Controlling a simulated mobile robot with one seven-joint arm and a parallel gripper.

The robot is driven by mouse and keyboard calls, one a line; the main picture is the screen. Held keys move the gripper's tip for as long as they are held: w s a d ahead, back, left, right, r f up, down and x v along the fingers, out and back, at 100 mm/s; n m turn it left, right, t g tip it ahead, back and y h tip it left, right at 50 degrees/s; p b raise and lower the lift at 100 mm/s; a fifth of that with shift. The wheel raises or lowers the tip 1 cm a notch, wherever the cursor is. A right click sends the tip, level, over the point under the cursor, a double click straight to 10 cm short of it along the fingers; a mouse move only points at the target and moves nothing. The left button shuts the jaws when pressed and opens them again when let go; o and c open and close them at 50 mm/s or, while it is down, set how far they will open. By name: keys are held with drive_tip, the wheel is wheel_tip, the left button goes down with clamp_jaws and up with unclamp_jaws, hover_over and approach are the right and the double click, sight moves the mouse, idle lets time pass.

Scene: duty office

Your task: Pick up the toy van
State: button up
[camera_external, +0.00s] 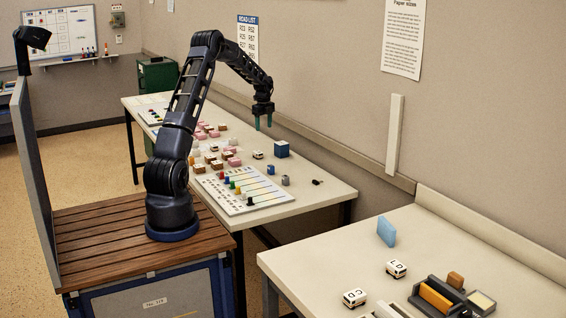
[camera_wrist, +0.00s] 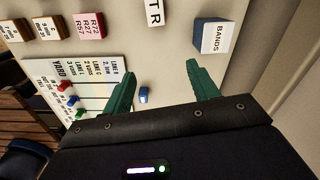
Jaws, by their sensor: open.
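My gripper (camera_external: 263,123) hangs above the long table with green fingers pointing down. In the wrist view my gripper (camera_wrist: 160,76) is open, with nothing held between its fingers. A small blue object (camera_wrist: 143,95) lies on the table below, seen between the fingers and nearer the left one. It also shows in the external view (camera_external: 270,170), below my gripper and apart from it.
A blue box marked BANDS (camera_wrist: 211,36) and a white TR block (camera_wrist: 154,12) stand nearby. A YARD board with coloured pegs (camera_external: 245,190), a grey item (camera_external: 285,180) and a black item (camera_external: 317,182) share the table. Pink and brown blocks (camera_external: 228,155) cluster behind. The wall borders the right.

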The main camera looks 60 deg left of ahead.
drive_tip(key=m, duration=0.1)
hover_over(258, 152)
wheel_tip(258, 152, down, 6)
drive_tip(key=f, duration=0.1)
drive_tip(key=shift+a+f, duration=0.15)
drive_tip(key=shift+f, duration=4.8)
drive_tip(key=c, duration=1.1)
